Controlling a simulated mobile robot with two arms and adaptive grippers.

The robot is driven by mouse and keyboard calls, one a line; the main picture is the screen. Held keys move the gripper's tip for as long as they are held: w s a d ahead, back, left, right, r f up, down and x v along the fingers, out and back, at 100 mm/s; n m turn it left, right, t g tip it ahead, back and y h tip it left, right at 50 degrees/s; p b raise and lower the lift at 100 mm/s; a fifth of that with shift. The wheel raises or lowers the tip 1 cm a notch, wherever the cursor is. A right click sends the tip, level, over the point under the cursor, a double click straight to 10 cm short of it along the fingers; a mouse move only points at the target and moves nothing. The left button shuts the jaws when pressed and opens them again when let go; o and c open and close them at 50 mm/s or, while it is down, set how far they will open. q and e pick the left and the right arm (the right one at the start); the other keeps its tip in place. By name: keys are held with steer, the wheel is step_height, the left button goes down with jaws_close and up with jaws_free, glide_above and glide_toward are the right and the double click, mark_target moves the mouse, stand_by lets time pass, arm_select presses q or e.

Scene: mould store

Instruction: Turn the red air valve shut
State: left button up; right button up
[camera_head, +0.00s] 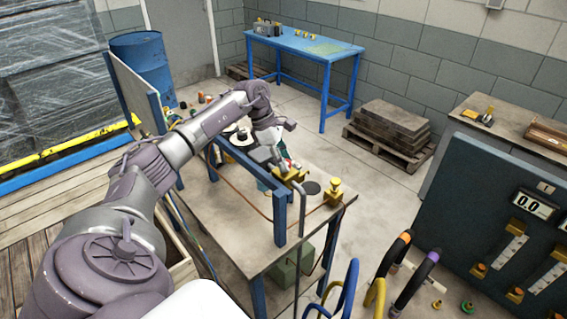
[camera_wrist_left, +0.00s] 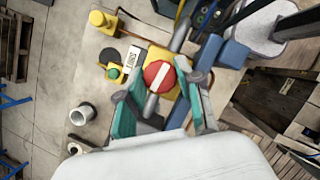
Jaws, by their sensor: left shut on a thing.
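The red air valve (camera_wrist_left: 158,76) is a round red knob with a pale bar across its face, seen from above in the left wrist view. The bar slants up to the right, roughly along the grey pipe. The knob sits on a yellow body (camera_wrist_left: 180,62). My left gripper (camera_wrist_left: 158,90) has its teal fingers on either side of the knob and is shut on it. In the head view my left gripper (camera_head: 277,158) reaches down over the yellow valve body (camera_head: 291,174) at the bench; the knob is mostly hidden there. My right gripper is in neither view.
The valve is on a worn bench (camera_head: 262,235) with a blue post (camera_head: 280,205) close by. A yellow fitting (camera_head: 333,190) stands at the bench corner. A dark gauge panel (camera_head: 480,215) and coloured hose loops (camera_head: 415,270) are at the right.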

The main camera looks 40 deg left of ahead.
arm_select(q)
steer(key=m+b, duration=0.2)
steer(key=shift+w+f+m+g+h, duration=0.1)
steer(key=shift+w+m+g+h, duration=0.05)
steer(key=shift+m+g+h, duration=0.2)
steer(key=m+g+b, duration=0.1)
steer(key=m+b, duration=0.1)
steer(key=m, duration=0.2)
steer(key=shift+w+g+b, duration=0.1)
steer(key=shift+g+b, duration=0.25)
steer(key=m+g, duration=0.1)
steer(key=m, duration=0.1)
steer(key=m+b, duration=0.1)
steer(key=m, duration=0.2)
steer(key=shift+r+g, duration=0.2)
steer(key=shift+g, duration=0.2)
steer(key=m, duration=0.2)
steer(key=m+g+y, duration=0.1)
steer(key=m, duration=0.1)
steer(key=shift+w+m+g+y, duration=0.1)
steer(key=shift+m+g+y, duration=0.15)
steer(key=shift+m+g, duration=0.1)
steer(key=o, duration=1.1)
steer(key=shift+o, duration=0.2)
step_height(320, 180, up, 10)
